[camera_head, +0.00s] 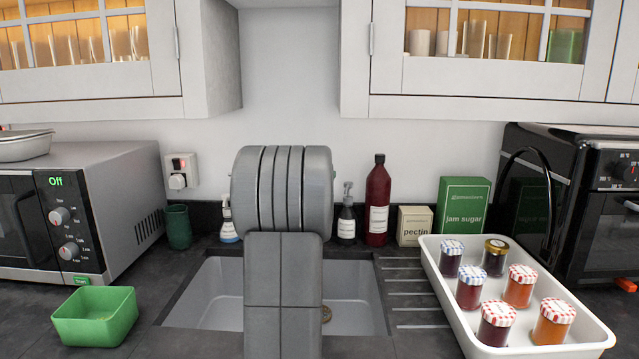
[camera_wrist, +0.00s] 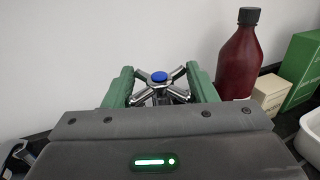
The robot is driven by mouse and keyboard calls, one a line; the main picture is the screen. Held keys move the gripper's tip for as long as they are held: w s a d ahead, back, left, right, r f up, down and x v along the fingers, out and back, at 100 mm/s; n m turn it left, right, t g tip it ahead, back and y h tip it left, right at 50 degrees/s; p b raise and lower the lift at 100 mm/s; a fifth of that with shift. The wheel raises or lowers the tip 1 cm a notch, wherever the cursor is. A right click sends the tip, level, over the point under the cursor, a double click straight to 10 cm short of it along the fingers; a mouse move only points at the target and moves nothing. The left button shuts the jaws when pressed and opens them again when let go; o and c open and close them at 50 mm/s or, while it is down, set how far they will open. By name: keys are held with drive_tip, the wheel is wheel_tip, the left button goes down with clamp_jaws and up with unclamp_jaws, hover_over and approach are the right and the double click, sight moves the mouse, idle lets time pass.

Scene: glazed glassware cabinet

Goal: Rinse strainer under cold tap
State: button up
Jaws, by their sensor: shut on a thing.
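The cold tap's cross-shaped metal handle with a blue cap (camera_wrist: 159,76) is in the middle of the wrist view. The green fingers of my gripper (camera_wrist: 160,83) are on either side of it, and the gripper is shut on the handle. In the head view my arm hides the gripper and the tap. The sink (camera_head: 208,305) lies behind and beside my arm, with its middle covered. I cannot make out a strainer in either view. No running water is visible.
A white tray of several jam jars (camera_head: 595,340) stands right of the ribbed drainer (camera_head: 410,292). A dark red bottle (camera_head: 377,205), pectin box (camera_head: 415,226) and jam sugar box (camera_head: 463,208) stand behind. A green tub (camera_head: 95,316) sits left, before the microwave (camera_head: 110,205). Cupboards overhang both sides.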

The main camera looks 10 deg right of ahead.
drive_tip(key=shift+r, duration=0.1)
drive_tip(key=o, duration=1)
drive_tip(key=shift+c, duration=0.2)
drive_tip(key=b+v, duration=0.1)
drive_tip(key=v, duration=1.3)
drive_tip(key=shift+b, duration=0.3)
drive_tip(key=shift+w, duration=0.1)
